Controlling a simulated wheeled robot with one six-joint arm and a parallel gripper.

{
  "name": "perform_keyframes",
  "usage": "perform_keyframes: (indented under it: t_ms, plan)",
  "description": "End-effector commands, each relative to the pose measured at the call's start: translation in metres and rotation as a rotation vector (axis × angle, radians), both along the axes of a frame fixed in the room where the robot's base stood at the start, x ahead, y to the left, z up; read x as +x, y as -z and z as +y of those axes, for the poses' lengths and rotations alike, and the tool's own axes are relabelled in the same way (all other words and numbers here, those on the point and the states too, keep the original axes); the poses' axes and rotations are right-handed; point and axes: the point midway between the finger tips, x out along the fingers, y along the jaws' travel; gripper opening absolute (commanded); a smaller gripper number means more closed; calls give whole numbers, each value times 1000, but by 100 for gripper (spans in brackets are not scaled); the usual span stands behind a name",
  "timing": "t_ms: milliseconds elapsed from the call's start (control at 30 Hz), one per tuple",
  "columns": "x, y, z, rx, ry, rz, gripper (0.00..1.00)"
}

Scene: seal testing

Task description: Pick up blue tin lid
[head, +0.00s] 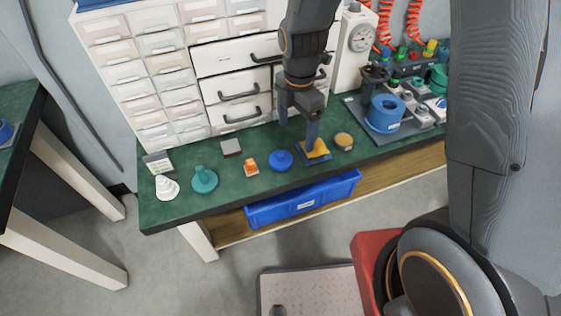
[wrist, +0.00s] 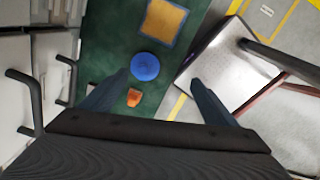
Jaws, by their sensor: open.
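The blue tin lid (head: 280,160) is a round blue disc with a small raised centre. It lies on the green bench top, between an orange piece and a yellow item on a dark blue square base. It also shows whole in the wrist view (wrist: 145,66), just ahead of the fingertips and nearer the left finger. My gripper (head: 297,128) is open and empty, above the bench, with its fingers pointing down. In the wrist view my gripper (wrist: 158,84) has its two fingers spread wide apart. Nothing hides the lid.
The orange piece (head: 251,167) and the yellow item (head: 316,149) flank the lid. A tan round piece (head: 344,141), a grey block (head: 230,147) and a teal part (head: 204,179) stand nearby. White drawers (head: 222,60) with black handles rise behind the bench.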

Motion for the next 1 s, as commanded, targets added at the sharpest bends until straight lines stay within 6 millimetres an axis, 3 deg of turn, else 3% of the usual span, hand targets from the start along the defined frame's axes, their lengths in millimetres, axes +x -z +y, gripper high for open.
perform_keyframes:
  t_ms: [33,100,300,767,1000]
  plan:
    - [6,17,9,-2,-114,5,81]
    - [11,30,18,-4,-259,7,81]
    - [20,51,33,-5,-504,9,81]
    - [20,91,37,-6,-549,12,81]
    - [20,122,39,-6,-547,12,81]
